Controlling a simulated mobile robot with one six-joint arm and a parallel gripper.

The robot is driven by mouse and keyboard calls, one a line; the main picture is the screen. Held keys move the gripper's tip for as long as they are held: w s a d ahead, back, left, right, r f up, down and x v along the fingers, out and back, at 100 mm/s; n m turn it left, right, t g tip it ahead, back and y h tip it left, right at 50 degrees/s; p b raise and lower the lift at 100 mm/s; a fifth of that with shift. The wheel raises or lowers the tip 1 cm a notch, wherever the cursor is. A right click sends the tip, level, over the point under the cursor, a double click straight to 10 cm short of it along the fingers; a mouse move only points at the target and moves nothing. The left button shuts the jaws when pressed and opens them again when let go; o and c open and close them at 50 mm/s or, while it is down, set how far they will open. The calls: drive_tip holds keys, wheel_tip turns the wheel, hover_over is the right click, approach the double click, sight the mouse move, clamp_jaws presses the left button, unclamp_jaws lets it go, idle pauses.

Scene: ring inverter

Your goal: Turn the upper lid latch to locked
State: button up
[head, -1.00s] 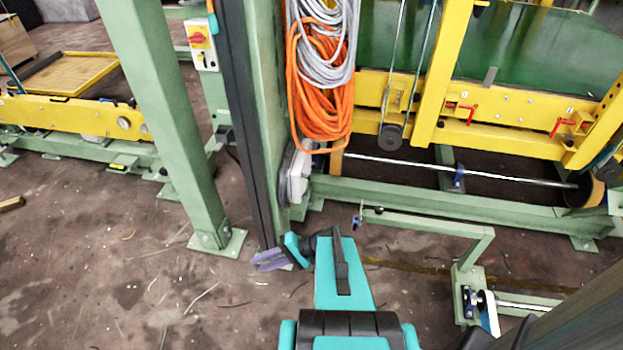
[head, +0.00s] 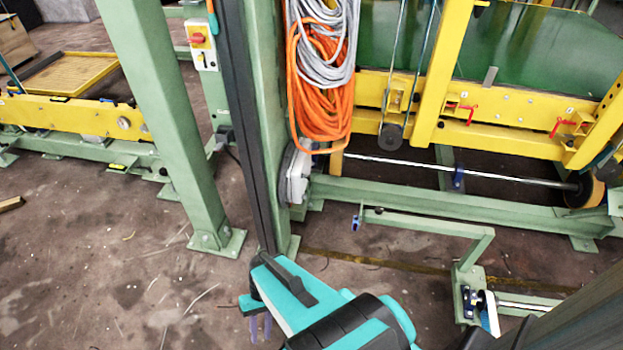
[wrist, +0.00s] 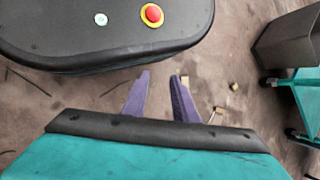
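I cannot make out which part is the upper lid latch. Two small red handles show in the head view on the yellow beam, a left one (head: 468,113) and a right one (head: 561,127). My gripper (head: 260,328) is low over the floor in the head view, far from all of these. In the wrist view its two purple fingers (wrist: 161,77) stand apart with only floor between them, open and empty.
A green post (head: 170,130) and a dark-railed column (head: 245,130) stand ahead. Orange cable (head: 318,100) hangs beside the column. A low green frame (head: 430,222) stands at right. Floor at left (head: 80,260) is mostly clear. A grey bin (wrist: 288,45) shows in the wrist view.

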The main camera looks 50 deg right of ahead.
drive_tip(key=shift+s+d+f+n+g+h, duration=0.1)
drive_tip(key=shift+s+f+n+g+h, duration=0.15)
drive_tip(key=shift+s+f+n+h, duration=0.45)
drive_tip(key=shift+s+d+f+n+g+h, duration=0.1)
drive_tip(key=shift+s+n+g+h, duration=0.3)
drive_tip(key=shift+h, duration=0.7)
drive_tip(key=shift+s+d+f+n+g+h, duration=0.1)
drive_tip(key=shift+s+f+n+h, duration=0.3)
drive_tip(key=shift+n+h, duration=0.4)
drive_tip(key=shift+a, duration=0.1)
